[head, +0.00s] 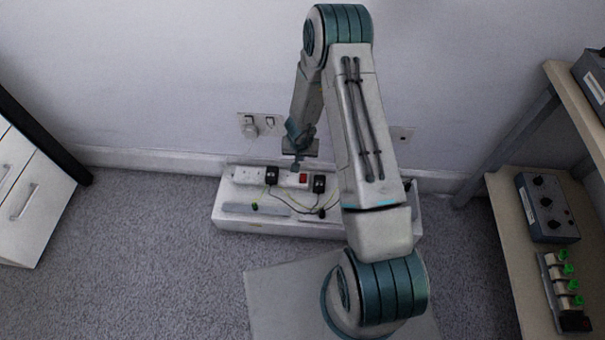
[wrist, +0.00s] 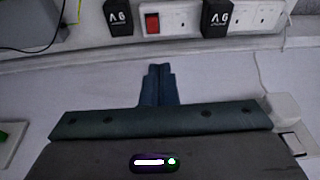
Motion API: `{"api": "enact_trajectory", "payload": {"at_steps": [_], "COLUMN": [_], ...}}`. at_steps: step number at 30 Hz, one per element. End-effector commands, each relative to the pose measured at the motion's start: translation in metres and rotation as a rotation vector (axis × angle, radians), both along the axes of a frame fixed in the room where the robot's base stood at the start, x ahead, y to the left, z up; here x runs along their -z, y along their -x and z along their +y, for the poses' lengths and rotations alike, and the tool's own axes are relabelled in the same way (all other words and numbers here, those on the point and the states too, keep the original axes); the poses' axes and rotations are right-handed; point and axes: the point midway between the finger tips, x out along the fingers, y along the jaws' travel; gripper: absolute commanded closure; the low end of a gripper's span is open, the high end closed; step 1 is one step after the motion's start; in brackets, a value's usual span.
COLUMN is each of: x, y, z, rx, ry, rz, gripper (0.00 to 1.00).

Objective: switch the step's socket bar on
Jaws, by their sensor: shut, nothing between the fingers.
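The white socket bar (head: 245,174) lies along the top of a pale step (head: 230,212) against the wall. Its red rocker switch (head: 303,177) sits between two black plug-in adapters; it also shows in the wrist view (wrist: 153,23). I cannot tell which way the rocker is tipped. My gripper (head: 296,167) points down at the bar, close to the switch and slightly left of it in the head view. In the wrist view its shut, empty fingers (wrist: 158,70) line up with the switch, with a visible gap between.
The black adapters (head: 271,175) (head: 319,184) flank the switch, with thin cables trailing over the step. A wall socket with a white plug (head: 251,130) is behind. A shelf unit (head: 505,235) with control boxes stands right, white drawers (head: 25,190) left.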

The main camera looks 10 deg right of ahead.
Motion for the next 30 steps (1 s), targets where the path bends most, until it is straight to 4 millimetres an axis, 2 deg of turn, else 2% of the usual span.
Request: {"api": "enact_trajectory", "payload": {"at_steps": [4, 17, 23, 30], "x": [0.013, 0.020, 0.050, 0.102], "y": [0.006, 0.005, 0.000, -0.012], "z": [-0.005, -0.005, -0.007, -0.011], "rx": [0.016, 0.019, 0.021, 0.021], "ry": [0.023, 0.025, 0.024, 0.024], "rz": [0.022, 0.024, 0.025, 0.025], "gripper": [1.00, 1.00, 1.00, 1.00]}}
